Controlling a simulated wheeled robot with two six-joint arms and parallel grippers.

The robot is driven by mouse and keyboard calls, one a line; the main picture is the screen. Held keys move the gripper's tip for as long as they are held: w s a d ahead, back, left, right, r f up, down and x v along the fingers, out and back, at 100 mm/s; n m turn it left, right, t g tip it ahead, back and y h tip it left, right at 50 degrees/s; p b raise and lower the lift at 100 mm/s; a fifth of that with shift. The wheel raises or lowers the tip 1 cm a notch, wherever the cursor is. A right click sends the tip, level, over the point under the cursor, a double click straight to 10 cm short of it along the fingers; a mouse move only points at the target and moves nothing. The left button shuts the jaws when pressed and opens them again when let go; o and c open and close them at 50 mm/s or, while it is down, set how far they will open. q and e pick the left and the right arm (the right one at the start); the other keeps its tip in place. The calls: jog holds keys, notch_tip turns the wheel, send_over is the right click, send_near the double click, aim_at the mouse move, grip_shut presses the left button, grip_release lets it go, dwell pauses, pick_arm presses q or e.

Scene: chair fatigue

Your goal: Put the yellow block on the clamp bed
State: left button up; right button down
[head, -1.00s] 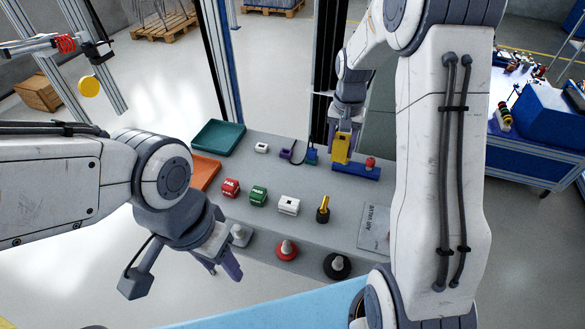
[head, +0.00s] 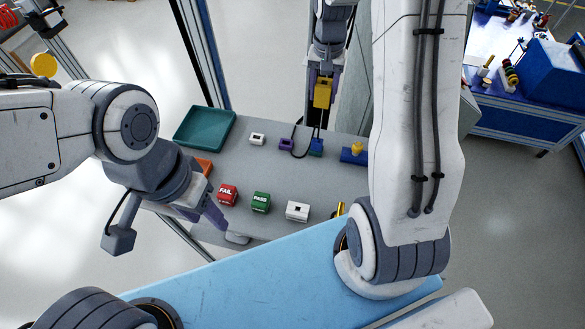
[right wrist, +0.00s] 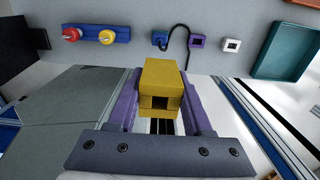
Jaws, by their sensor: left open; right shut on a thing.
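The yellow block (head: 322,92) is held in my right gripper (head: 322,82), above and beyond the table's far edge in the head view. In the right wrist view the block (right wrist: 162,85) sits between the purple fingers of my right gripper (right wrist: 160,95), with a dark square opening facing the camera. My left gripper (head: 203,214) is open and empty, low over the table's left front, with its fingers partly hidden. I cannot make out which surface is the clamp bed.
The grey table (head: 240,165) holds a teal tray (head: 205,130), a red FAIL block (head: 228,194), a green PASS block (head: 261,202), a white block (head: 297,211) and a blue holder (right wrist: 88,35) with red and yellow knobs. A cable loops beside a purple block (right wrist: 197,41).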

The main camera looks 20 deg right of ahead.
jog(key=shift+s+d+f, duration=0.1)
jog(key=shift+s+f, duration=0.25)
jog(key=shift+f, duration=0.1)
jog(key=shift+f+b, duration=0.35)
jog(key=shift+b, duration=0.25)
jog(key=f+b, duration=0.7)
jog(key=f, duration=0.1)
jog(key=shift+a+b, duration=0.2)
jog(key=shift+b, duration=0.2)
jog(key=p, duration=0.1)
send_over(297, 177)
notch_tip(297, 177, down, 7)
jog(key=shift+r, duration=0.1)
notch_tip(297, 177, down, 4)
pick_arm(q)
notch_tip(297, 177, down, 8)
jog(key=shift+s, duration=0.35)
jog(key=shift+d+f, duration=0.1)
